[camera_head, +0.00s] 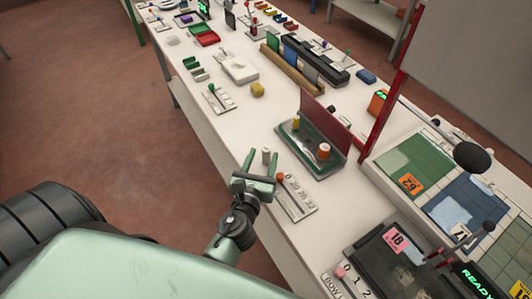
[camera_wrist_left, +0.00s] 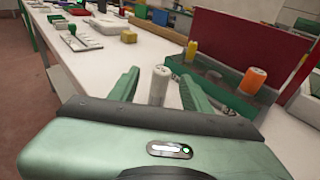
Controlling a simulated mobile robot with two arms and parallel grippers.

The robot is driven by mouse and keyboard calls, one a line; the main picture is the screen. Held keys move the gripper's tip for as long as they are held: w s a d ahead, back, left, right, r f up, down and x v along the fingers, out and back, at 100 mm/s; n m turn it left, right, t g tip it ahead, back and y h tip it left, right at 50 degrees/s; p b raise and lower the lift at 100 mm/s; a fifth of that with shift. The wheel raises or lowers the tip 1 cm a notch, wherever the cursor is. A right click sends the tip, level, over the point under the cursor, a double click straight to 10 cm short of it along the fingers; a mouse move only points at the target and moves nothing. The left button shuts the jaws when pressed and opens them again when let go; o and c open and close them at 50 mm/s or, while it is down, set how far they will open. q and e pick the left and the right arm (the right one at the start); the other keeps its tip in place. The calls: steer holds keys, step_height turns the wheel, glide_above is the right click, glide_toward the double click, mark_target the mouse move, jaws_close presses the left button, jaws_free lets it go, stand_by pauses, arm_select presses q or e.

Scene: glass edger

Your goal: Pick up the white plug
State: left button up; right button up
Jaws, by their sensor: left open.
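The white plug (camera_head: 266,155) is a small pale cylinder standing upright on the white bench, near its front edge. My left gripper (camera_head: 262,158) is open, with its green fingers on either side of the plug. In the left wrist view the plug (camera_wrist_left: 159,85) stands between the two fingertips, with a gap showing on each side. The plug's lower end is partly hidden behind the gripper body in the wrist view. My right gripper is not in view.
A dark green tray (camera_head: 300,160) with a yellow peg (camera_head: 296,122) and an orange peg (camera_head: 323,151) stands just right of the plug, with a red panel (camera_head: 326,117) behind. A numbered slider plate (camera_head: 296,197) lies close to the gripper. A yellow block (camera_head: 257,89) sits farther along.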

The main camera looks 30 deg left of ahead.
mark_target(265, 153)
arm_select(q)
steer(key=x, duration=0.3)
steer(key=shift+w+f, duration=0.1)
steer(key=shift+w, duration=0.25)
jaws_close()
